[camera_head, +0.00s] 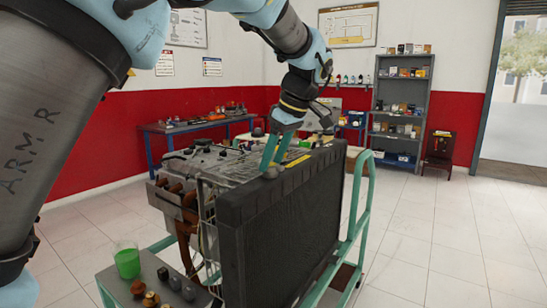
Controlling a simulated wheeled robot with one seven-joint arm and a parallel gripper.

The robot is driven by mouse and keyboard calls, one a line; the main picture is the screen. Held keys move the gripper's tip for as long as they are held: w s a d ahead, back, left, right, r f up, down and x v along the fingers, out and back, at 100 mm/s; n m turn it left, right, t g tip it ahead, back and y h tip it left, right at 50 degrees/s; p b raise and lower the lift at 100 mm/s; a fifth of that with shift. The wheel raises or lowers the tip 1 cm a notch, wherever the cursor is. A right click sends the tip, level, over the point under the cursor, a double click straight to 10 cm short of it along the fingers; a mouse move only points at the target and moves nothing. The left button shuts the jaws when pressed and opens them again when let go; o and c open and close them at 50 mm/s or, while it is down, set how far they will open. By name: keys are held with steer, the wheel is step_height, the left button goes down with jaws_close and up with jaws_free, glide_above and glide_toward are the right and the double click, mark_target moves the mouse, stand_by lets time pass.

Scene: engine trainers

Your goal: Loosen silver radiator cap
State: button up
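The radiator (285,228) is a large dark block at the front of the engine trainer. A small rounded grey cap (270,173) sits on its top edge, toward the left end; it looks like the silver radiator cap. My gripper (273,164) points down at it from above, with its two teal fingers apart and their tips right at the cap. Whether the fingers touch or squeeze the cap is too small to tell. My arm comes in from the upper left.
The engine (205,165) stands behind the radiator on a green-framed cart (361,205). A grey tray (118,290) at lower left holds a cup of green liquid (127,262) and several small caps or fittings. A blue workbench (200,125) and shelves (401,105) stand behind. The floor at right is clear.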

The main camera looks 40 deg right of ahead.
steer(key=o, duration=0.4)
steer(key=b+v, duration=0.1)
steer(key=v, duration=0.9)
steer(key=shift+r+b, duration=0.4)
steer(key=shift+s, duration=0.1)
steer(key=w+a+f+m+g, duration=0.1)
steer(key=w+a+f, duration=0.6)
steer(key=w+a, duration=0.3)
steer(key=w+a+f+m+g, duration=0.1)
steer(key=w+a+f, duration=0.6)
steer(key=a, duration=0.4)
steer(key=a+f+m+g, duration=0.1)
steer(key=a+f, duration=0.2)
steer(key=a, duration=0.4)
steer(key=a+f, duration=0.3)
steer(key=a, duration=0.5)
steer(key=s+a+f, duration=0.4)
steer(key=a, duration=0.3)
steer(key=s+a+f+m+h, duration=0.1)
steer(key=s+a+f, duration=0.3)
steer(key=a, duration=0.3)
steer(key=shift+a, duration=0.25)
